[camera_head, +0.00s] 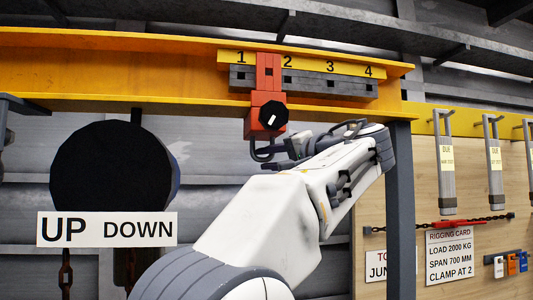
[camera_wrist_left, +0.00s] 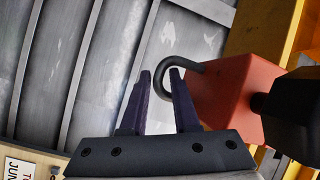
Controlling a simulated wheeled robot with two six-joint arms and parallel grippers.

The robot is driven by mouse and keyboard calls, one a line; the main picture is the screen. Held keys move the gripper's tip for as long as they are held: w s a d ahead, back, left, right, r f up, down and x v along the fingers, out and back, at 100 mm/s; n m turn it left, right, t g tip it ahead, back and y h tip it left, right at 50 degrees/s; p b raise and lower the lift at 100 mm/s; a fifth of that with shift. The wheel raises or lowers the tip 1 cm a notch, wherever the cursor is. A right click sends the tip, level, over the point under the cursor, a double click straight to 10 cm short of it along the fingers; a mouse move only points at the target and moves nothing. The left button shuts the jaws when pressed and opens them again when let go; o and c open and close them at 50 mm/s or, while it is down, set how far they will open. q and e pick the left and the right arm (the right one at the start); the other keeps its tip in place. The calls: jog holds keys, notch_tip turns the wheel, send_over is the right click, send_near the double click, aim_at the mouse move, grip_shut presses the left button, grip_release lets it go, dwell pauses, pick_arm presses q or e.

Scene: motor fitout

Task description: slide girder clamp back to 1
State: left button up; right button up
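The red girder clamp (camera_head: 267,77) hangs on the yellow girder (camera_head: 130,70), over the numbered scale (camera_head: 325,68) between marks 1 and 2. Its lower block carries a black knob (camera_head: 273,115) with a white mark and a dark hook below. My left gripper (camera_head: 276,163) is just below the block, near the hook. In the left wrist view the clamp block (camera_wrist_left: 232,90) is at the right, and the hook (camera_wrist_left: 178,63) curves behind the right finger, with its end showing in the gap. The fingers (camera_wrist_left: 160,88) are apart; I cannot tell whether they touch the hook. My right gripper is not in view.
A grey post (camera_head: 399,200) stands right of my arm. At left are a round black shape (camera_head: 110,180), an UP/DOWN sign (camera_head: 107,229) and a hanging chain (camera_head: 66,275).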

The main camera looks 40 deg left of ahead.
pick_arm(q)
jog(key=shift+w+a, duration=0.1)
jog(key=shift+a, duration=0.3)
grip_shut()
jog(key=shift+f, duration=0.2)
dwell(1.0)
